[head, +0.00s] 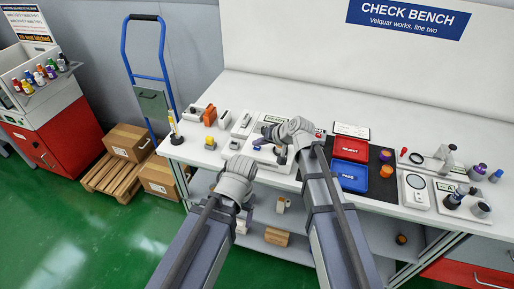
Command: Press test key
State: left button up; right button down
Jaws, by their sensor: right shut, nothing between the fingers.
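A pale test unit (268,158) sits on the bench, with a dark-lettered label (275,119) at its back. My right arm reaches over it. My right gripper (281,155) is shut and empty, low over the unit; I cannot tell whether it touches. The test key cannot be made out; my right arm and gripper cover part of the unit. A small purple item (257,147) shows at the unit's left. My left arm ends in front of the bench edge, and its fingers are hidden behind its wrist.
Right of the unit, a dark mat holds a red REJECT tray (351,148) and a blue PASS tray (349,176). Orange and purple caps stand beside them. A magnifier plate (415,190) and bottles are further right.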

aim_at(259, 149)
jog(key=shift+f+b, duration=0.35)
dwell(0.3)
jog(key=shift+r, duration=0.1)
dwell(0.3)
jog(key=shift+r+p, duration=0.7)
jog(key=shift+p, duration=0.1)
notch_tip(259, 149, up, 5)
jog(key=p, duration=0.5)
dwell(0.6)
